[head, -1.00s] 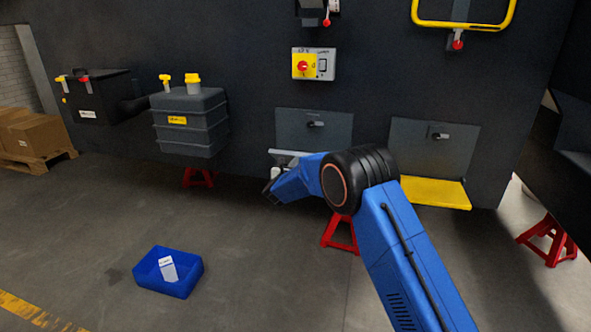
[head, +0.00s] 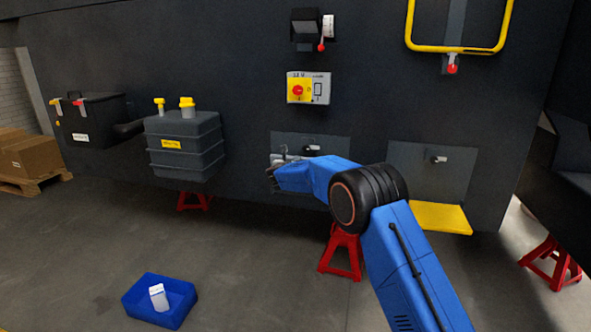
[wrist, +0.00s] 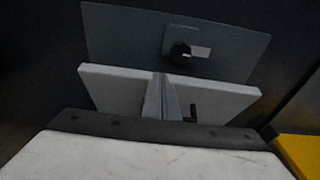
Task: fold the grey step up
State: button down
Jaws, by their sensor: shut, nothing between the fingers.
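The grey step shows in the wrist view as a pale grey board (wrist: 110,88), tilted up in front of the lower part of the dark grey panel (wrist: 125,35). A black knob latch (wrist: 181,50) is on that panel above the step. My gripper (wrist: 163,95) is shut and empty, with its fingers at the middle of the step. I cannot tell whether they touch it. In the head view my gripper (head: 271,178) is at the panel's lower left (head: 335,143), and my arm hides most of the step.
A yellow step (head: 440,217) is folded down under a similar panel to the right. A switch box (head: 309,88) is above. A grey tank (head: 185,145) is to the left. Red stands (head: 342,252) are below, and a blue bin (head: 140,307) is on open floor.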

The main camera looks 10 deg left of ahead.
jog(key=shift+w+r, duration=0.35)
jog(key=shift+w, duration=0.5)
jog(key=shift+w+r, duration=0.35)
jog(key=shift+w, duration=0.45)
